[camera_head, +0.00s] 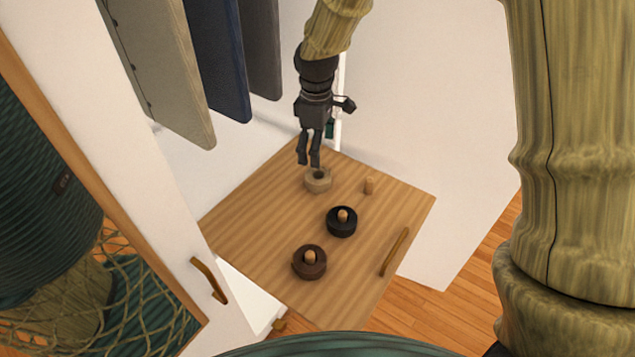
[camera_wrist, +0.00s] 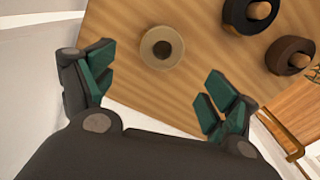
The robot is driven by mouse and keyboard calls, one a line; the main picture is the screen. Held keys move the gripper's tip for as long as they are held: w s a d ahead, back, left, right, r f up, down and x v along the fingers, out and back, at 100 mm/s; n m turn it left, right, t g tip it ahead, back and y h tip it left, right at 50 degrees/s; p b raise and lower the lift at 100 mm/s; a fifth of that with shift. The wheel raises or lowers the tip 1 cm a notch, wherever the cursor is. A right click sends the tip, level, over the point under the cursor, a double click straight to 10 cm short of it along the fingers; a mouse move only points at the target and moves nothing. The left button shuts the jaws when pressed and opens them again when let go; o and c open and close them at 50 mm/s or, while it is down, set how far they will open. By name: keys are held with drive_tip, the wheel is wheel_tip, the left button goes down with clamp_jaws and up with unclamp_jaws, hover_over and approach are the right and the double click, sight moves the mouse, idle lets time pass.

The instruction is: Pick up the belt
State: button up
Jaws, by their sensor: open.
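Three coiled rings that look like rolled belts are on a wooden board-like drawer surface (camera_head: 255,215). The beige roll (camera_head: 308,183) is the farthest and also shows in the wrist view (camera_wrist: 147,50). The black roll (camera_head: 341,231) and the brown roll (camera_head: 308,274) each sit around a wooden peg. My gripper (camera_head: 308,164) is open and empty, fingers pointing down, just above the beige roll in the head view. In the wrist view the beige roll lies between and slightly beyond the green-padded fingers (camera_wrist: 163,68). I cannot tell whether they touch it.
A handle (camera_head: 395,252) is on the wooden surface's right side. A white door with a handle (camera_head: 209,280) is at left. Hanging panels or garments (camera_head: 217,55) are above left, near my arm.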

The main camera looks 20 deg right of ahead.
sight(317, 175)
wheel_tip(317, 175, down, 10)
drive_tip(key=shift+s+f, duration=0.1)
drive_tip(key=c, duration=1.2)
